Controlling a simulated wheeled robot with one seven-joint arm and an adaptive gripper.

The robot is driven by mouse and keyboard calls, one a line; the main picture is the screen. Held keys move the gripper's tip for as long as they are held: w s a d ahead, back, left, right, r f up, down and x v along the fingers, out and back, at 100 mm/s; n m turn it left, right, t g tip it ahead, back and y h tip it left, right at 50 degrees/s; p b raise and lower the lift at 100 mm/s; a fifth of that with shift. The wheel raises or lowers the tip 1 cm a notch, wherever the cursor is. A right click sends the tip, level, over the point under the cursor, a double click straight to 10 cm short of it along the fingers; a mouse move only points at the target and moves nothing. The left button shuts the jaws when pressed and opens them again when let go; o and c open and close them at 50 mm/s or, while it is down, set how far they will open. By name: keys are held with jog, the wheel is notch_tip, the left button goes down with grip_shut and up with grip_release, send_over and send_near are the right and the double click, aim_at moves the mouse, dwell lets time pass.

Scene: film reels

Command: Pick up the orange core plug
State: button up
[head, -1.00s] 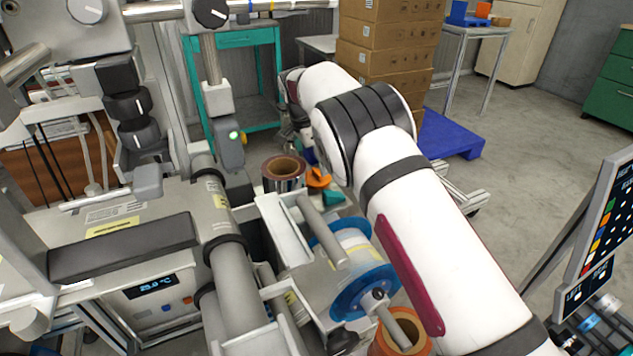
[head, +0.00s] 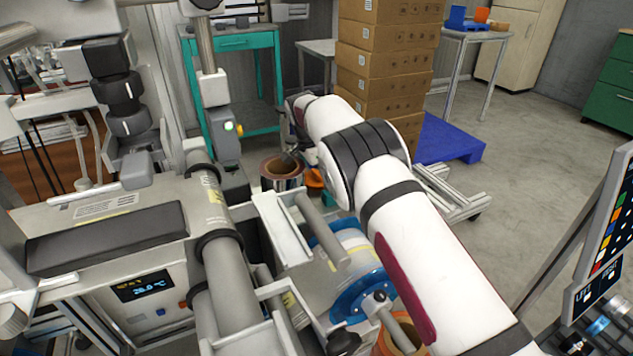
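An orange piece (head: 315,178), likely the orange core plug, lies behind the machine, just right of a brown-rimmed round container (head: 282,170). My arm covers its right side, so only part of it shows. A teal piece (head: 328,198) is just in front of it, also partly covered. My gripper (head: 290,158) is small and dark at the far end of my white arm. It points down over the container's rim, a little up and left of the orange piece. Its fingers blend into the dark background, and I cannot tell whether they are open or touching anything.
The grey machine with rollers (head: 225,265) fills the left and front. A blue-flanged reel (head: 350,300) sits below my arm. Stacked cardboard boxes (head: 385,60) and a blue pallet (head: 450,142) stand behind. Open floor (head: 540,170) lies to the right.

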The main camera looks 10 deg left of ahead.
aim_at(317, 173)
jog(key=c, duration=1)
jog(key=shift+r, duration=0.45)
jog(key=c, duration=0.3)
notch_tip(317, 173, up, 3)
jog(key=shift+f+p, duration=0.1)
jog(key=shift+p, duration=0.75)
jog(key=shift+c, duration=1.4)
jog(key=shift+s+d, duration=0.35)
jog(key=shift+d, duration=0.15)
jog(key=s+d+r+p, duration=0.1)
jog(key=s+d+p, duration=0.2)
jog(key=s+d, duration=0.6)
jog(key=shift+d+r, duration=0.15)
jog(key=shift+d, duration=1.1)
